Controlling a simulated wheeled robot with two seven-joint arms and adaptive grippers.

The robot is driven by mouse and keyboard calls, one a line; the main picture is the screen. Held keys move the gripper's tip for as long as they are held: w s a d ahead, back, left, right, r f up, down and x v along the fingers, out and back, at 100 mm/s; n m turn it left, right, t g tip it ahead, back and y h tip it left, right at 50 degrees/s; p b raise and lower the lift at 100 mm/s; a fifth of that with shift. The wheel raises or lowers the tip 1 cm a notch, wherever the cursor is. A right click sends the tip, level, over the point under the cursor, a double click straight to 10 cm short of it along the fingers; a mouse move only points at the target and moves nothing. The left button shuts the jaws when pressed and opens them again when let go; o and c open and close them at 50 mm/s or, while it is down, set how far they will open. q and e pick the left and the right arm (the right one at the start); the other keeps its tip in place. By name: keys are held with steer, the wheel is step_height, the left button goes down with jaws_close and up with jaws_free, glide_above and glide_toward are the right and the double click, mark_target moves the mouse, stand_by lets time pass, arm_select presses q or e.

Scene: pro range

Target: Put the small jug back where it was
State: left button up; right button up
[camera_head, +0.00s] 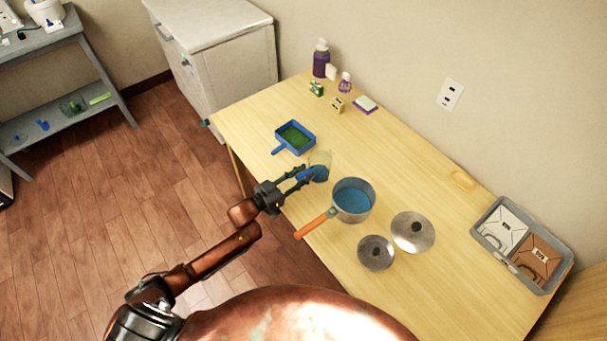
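The small jug (321,160) is clear, with blue in its lower part, and stands out over the table's near left edge area, beside the saucepan. My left gripper (307,174) reaches it from the left, with its two fingers on either side of a blue part that looks like the jug's handle. It appears shut on that part; the fingers hide some of it. Whether the jug's base touches the table is not clear. My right gripper is not in view.
The saucepan (367,216) holds blue liquid; its orange handle points over the table's near edge. Two lids (427,240) (377,262) lie right of it. A blue dustpan-like tray (311,126) lies behind the jug. Bottles (321,65) stand at the back; a grey bin (556,279) sits right.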

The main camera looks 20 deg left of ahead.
arm_select(q)
steer(key=shift+r, duration=0.2)
steer(key=p+v, duration=0.1)
steer(key=v, duration=1.1)
